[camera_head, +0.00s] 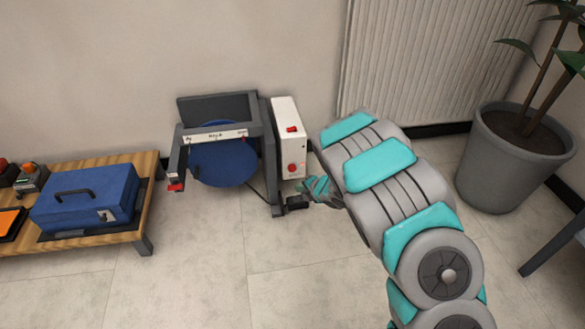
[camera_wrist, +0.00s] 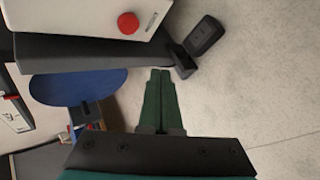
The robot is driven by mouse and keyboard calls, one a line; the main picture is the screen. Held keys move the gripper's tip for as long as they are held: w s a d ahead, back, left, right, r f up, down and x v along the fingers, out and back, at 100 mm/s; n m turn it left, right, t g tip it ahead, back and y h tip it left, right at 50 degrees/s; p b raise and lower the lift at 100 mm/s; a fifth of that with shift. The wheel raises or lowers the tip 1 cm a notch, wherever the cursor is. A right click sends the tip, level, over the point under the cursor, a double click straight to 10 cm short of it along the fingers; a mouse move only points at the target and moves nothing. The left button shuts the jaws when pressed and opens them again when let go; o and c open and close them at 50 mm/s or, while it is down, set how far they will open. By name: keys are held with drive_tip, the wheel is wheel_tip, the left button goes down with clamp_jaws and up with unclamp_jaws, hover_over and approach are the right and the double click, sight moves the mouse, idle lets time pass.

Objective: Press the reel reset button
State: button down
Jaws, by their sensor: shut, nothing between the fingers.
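The reel machine (camera_head: 258,150) stands on the floor against the wall, with a dark frame and a blue round disc (camera_head: 226,163). A white box (camera_head: 284,115) on its right side carries a red switch at the top and a round red button (camera_head: 292,168) lower down. In the wrist view a round red button (camera_wrist: 128,23) shows on the white box, above and left of my fingertips. My gripper (camera_head: 318,186) is shut and empty, to the right of the box and a little below the button. In the wrist view its green fingers (camera_wrist: 160,100) lie together, apart from the button.
A small black pedal-like box (camera_head: 297,202) lies by the machine's foot. A low wooden table (camera_head: 148,165) with a blue case (camera_head: 88,197) stands at left. A radiator (camera_head: 420,60) and potted plant (camera_head: 515,150) are at right. The front floor is clear.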

sight(292, 172)
drive_tip(key=w+a+p, duration=0.1)
drive_tip(key=w+p, duration=0.2)
drive_tip(key=w, duration=0.3)
drive_tip(key=shift+a, duration=0.35)
drive_tip(key=shift+w+f, duration=0.1)
drive_tip(key=shift+w, duration=0.1)
idle(1.6)
drive_tip(key=shift+w+a+p, duration=0.1)
drive_tip(key=shift+w+p, duration=0.2)
drive_tip(key=shift+p, duration=0.1)
drive_tip(key=shift+w+a, duration=0.15)
drive_tip(key=shift+w, duration=0.3)
idle(0.6)
drive_tip(key=shift+s, duration=0.15)
drive_tip(key=shift+s+d+b, duration=0.25)
drive_tip(key=shift+s+b, duration=0.35)
drive_tip(key=shift+s, duration=0.1)
